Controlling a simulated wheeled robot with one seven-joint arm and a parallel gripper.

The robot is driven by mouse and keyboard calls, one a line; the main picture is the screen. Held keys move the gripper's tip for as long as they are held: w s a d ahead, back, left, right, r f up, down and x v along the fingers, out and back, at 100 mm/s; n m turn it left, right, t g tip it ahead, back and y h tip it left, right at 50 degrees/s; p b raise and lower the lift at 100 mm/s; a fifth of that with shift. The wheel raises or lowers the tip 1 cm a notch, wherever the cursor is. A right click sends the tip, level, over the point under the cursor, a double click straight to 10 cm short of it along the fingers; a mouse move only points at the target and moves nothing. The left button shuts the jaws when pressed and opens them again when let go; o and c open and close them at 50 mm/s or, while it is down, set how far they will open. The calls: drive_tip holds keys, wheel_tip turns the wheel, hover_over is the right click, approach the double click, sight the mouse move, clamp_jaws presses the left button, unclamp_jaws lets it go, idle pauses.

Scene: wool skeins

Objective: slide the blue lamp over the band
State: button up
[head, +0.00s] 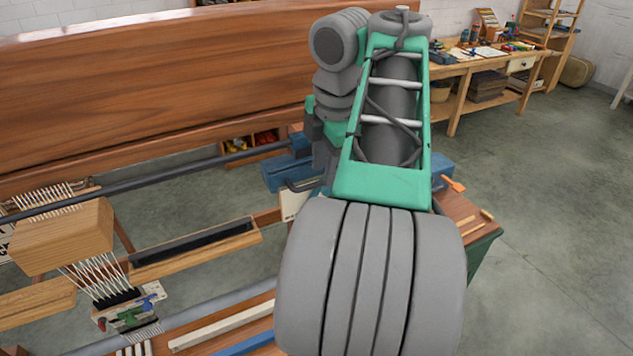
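A blue block (299,145) sits at the right end of a long dark rail (150,180). A wider blue body (280,174) shows below it and reappears right of my arm; I cannot tell which blue part is the lamp. What looks like the band, a small patterned piece (132,313) with green, blue and red, lies at the lower left, below white threads and well left of the blue parts. My green and grey arm covers the middle of the view. My gripper is not visible, and any contact with the blue parts is hidden.
A wooden block (62,238) with white threads stands at the left, under the rail. A large wooden beam (150,85) crosses behind. A workbench (500,62) stands at the back right. An orange-handled tool (453,184) lies right of my arm. The floor at the right is clear.

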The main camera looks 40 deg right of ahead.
drive_tip(key=shift+w+f+b, duration=0.2)
drive_tip(key=shift+f+b, duration=0.3)
drive_tip(key=shift+f, duration=0.35)
drive_tip(key=shift+c, duration=0.5)
clamp_jaws()
idle(0.3)
